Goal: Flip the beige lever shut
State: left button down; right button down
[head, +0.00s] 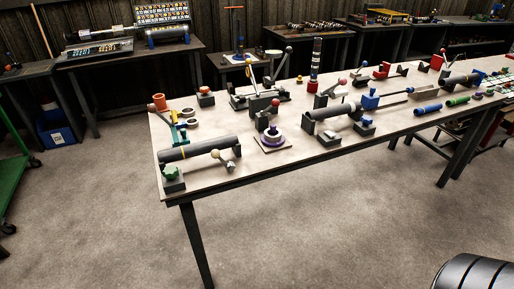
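A small lever with beige round knobs (215,154) sits at the right end of a dark grey cylinder (195,148), at the near left corner of the long workbench (285,165). One beige knob is up by the cylinder's end and another part of the lever reaches down to the right toward the bench's front edge. It is too small to tell whether the lever is open or shut. Neither of my grippers shows in the head view.
A block with a green knob (172,174) stands left of the lever. A purple-ringed round part (272,138) stands to its right. Several fixtures crowd the bench behind. The floor (320,230) before the bench is clear. A green cart (12,165) stands far left.

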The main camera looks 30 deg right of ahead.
aim_at(215, 153)
jog(key=z, duration=0.65)
